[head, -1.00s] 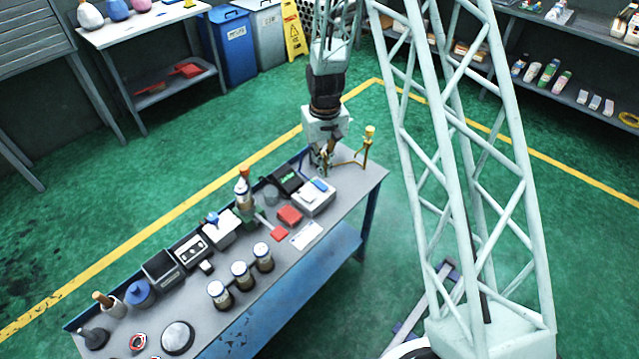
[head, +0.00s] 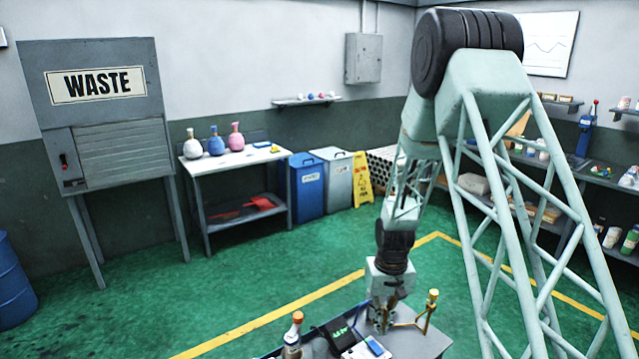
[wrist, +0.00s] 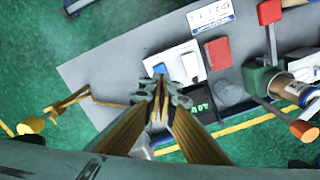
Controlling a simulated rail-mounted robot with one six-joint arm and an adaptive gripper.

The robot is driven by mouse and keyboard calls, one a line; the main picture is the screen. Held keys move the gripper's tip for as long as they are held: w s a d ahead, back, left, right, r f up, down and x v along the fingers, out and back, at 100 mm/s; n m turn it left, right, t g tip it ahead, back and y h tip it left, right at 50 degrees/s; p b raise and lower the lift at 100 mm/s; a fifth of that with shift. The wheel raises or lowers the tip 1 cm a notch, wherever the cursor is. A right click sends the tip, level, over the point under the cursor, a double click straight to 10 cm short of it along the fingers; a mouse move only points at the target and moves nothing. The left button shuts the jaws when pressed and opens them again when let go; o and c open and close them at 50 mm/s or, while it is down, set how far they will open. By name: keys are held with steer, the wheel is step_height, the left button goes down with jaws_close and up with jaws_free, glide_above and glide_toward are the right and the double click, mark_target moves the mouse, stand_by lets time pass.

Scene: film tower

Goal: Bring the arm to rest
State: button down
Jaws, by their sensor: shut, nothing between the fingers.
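My gripper (head: 381,325) hangs at the end of my arm, low over the far right end of the grey workbench (head: 425,344). In the wrist view my gripper (wrist: 160,88) has its fingers together with nothing between them.
Beside the white device lie a red block (wrist: 217,53) and a dark device with a green display (wrist: 200,104). A bottle with an orange cap (head: 294,335) stands on the bench. A waste cabinet (head: 105,130), side table (head: 235,158) and bins (head: 307,185) line the back. Green floor between is clear.

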steer(key=s+r+t+b, duration=0.1)
steer(key=s+r, duration=0.4)
steer(key=r, duration=0.5)
steer(key=s+r, duration=0.5)
steer(key=r, duration=0.5)
steer(key=s+r+t+b, duration=0.1)
steer(key=s+r, duration=0.5)
steer(key=r, duration=0.4)
steer(key=s+r, duration=0.3)
steer(key=s, duration=0.6)
steer(key=s+r+t+b, duration=0.1)
steer(key=s+r, duration=0.3)
steer(key=s, duration=0.6)
steer(key=s+d+r+t, duration=0.1)
steer(key=s+r, duration=0.2)
steer(key=s, duration=0.7)
steer(key=shift+s+r+m+b, duration=0.2)
steer(key=shift+r+m+b, duration=0.15)
steer(key=shift+m+b, duration=0.05)
steer(key=shift+d, duration=0.1)
